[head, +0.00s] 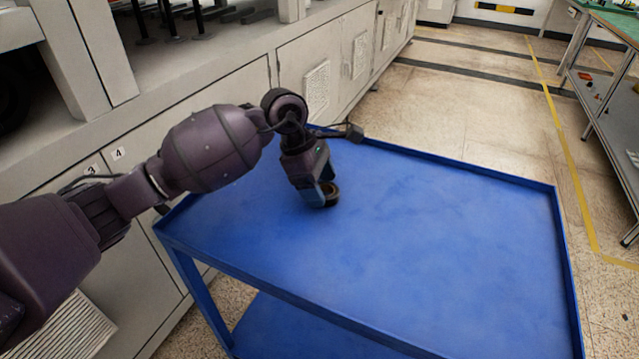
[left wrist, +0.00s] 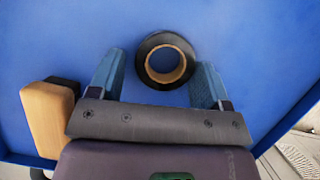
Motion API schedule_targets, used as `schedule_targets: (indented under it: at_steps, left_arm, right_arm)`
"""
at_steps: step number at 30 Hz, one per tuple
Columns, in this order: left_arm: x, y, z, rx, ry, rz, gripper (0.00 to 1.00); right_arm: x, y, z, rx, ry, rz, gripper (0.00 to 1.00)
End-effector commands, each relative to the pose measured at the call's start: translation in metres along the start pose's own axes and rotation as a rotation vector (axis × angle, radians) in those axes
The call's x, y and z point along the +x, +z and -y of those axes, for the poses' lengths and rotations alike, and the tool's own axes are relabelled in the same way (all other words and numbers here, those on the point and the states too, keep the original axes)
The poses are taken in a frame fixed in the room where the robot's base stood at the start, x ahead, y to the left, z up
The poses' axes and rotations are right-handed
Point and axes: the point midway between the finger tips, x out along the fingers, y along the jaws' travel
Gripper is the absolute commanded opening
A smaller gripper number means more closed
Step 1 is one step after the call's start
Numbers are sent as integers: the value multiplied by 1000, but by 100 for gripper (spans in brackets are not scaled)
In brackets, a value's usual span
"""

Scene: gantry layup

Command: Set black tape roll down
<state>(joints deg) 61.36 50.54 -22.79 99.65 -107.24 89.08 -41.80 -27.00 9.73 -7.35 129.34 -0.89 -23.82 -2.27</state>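The black tape roll (left wrist: 143,60) lies flat on the blue cart top (head: 430,230), its tan core ring facing up in the left wrist view. In the head view the roll (head: 332,192) shows partly, beside the fingertips and partly hidden by them. My left gripper (head: 322,196) points down at the cart top near its far left part. In the left wrist view its two blue fingers (left wrist: 158,80) are apart, with the roll between their tips. A clear gap shows at the left finger; the roll is close to the right finger. My right gripper is not in view.
A tan and black block-like thing (left wrist: 48,118) shows left of the gripper in the left wrist view; I cannot tell what it is. The cart has a raised rim. Grey cabinets (head: 235,105) stand along its left side. The rest of the cart top is clear.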

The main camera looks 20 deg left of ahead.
Motion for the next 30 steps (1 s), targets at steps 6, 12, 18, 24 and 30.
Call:
schedule_targets:
  at_steps: [6, 12, 18, 24, 30]
  left_arm:
    - [21, -8, 9, -8, -42, -11, 83]
    - [14, -4, 9, -7, -41, -9, 83]
    - [-24, -1, 6, -5, -29, -11, 83]
    - [-71, 2, 3, -2, -18, -9, 83]
    - [-104, 2, 3, -2, -19, -7, 83]
  right_arm:
    - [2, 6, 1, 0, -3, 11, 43]
    - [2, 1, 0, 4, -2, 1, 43]
    - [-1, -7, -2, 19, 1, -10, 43]
    - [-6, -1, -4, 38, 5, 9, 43]
    - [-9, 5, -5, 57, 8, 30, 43]
